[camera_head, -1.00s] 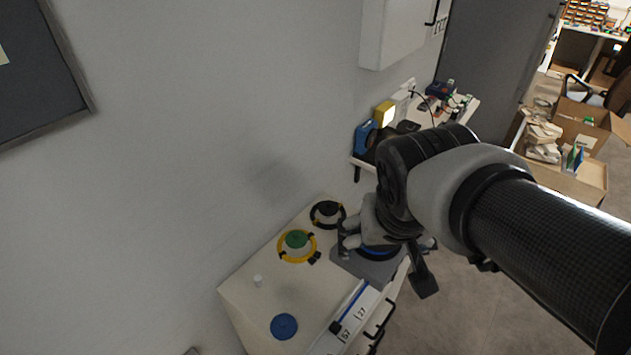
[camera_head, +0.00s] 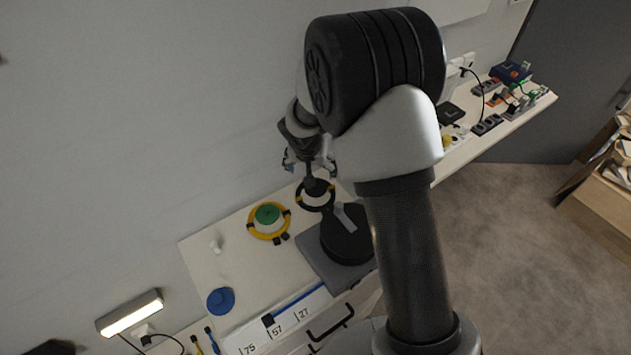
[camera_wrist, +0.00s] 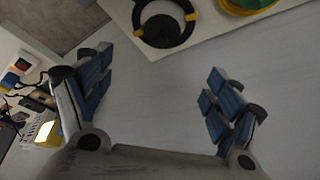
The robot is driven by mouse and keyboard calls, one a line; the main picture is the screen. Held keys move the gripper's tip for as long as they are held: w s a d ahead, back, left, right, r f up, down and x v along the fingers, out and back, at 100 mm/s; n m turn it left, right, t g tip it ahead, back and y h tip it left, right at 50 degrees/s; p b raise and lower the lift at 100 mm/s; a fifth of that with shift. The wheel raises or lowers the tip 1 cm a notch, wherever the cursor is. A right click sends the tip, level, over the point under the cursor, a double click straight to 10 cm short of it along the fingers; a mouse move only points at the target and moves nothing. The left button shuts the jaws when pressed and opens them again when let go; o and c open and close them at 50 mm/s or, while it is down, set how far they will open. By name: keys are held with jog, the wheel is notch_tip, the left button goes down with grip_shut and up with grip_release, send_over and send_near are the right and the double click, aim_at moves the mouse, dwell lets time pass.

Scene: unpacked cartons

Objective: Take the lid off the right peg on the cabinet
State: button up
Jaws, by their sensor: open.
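On the white cabinet top (camera_head: 195,262), a black ring with yellow marks (camera_head: 316,207) surrounds a dark round piece (camera_head: 316,188), which looks like the lid at the right. Whether a peg is under it is hidden. The ring (camera_wrist: 187,38) and dark disc (camera_wrist: 163,32) also show at the top of the wrist view. My gripper (camera_head: 309,165) is just above and behind the dark piece, apart from it. In the wrist view my gripper (camera_wrist: 160,92) is open, its blue-padded fingers wide apart with nothing between them.
Left of the black ring is a green lid (camera_head: 267,213) inside a yellow ring (camera_head: 253,232). A small white peg (camera_head: 215,246) and a blue disc (camera_head: 221,301) are farther left. A grey plate (camera_head: 318,261) bears a black round thing (camera_head: 347,240) near the front. The wall is close behind.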

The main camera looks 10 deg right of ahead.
jog(key=b, duration=0.2)
send_over(315, 193)
notch_tip(315, 193, down, 10)
jog(key=shift+r, duration=0.1)
jog(key=b+x, duration=0.1)
jog(key=x, duration=0.4)
jog(key=shift+a, duration=0.2)
jog(key=shift+c, duration=0.3)
jog(key=c, duration=0.9)
